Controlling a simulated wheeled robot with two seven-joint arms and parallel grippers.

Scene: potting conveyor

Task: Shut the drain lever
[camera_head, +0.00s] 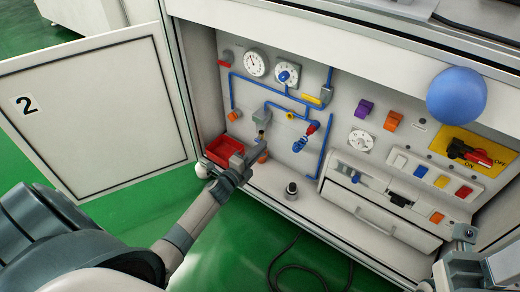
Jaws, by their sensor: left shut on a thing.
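My left gripper (256,150) reaches into the open cabinet from the lower left. It is shut at a small lever (262,134) below the grey fitting (258,115) on the blue pipe; I take this as the drain lever. The fingers hide much of it, so I cannot tell its exact angle.
The cabinet door (95,115) marked 2 stands open at the left. Gauges, blue pipes (285,98) and a red-handled valve (312,128) crowd the back panel. A grey drawer unit (375,215) and a switch panel stand right. A blue rounded thing (456,95) shows upper right. A black cable lies on the green floor.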

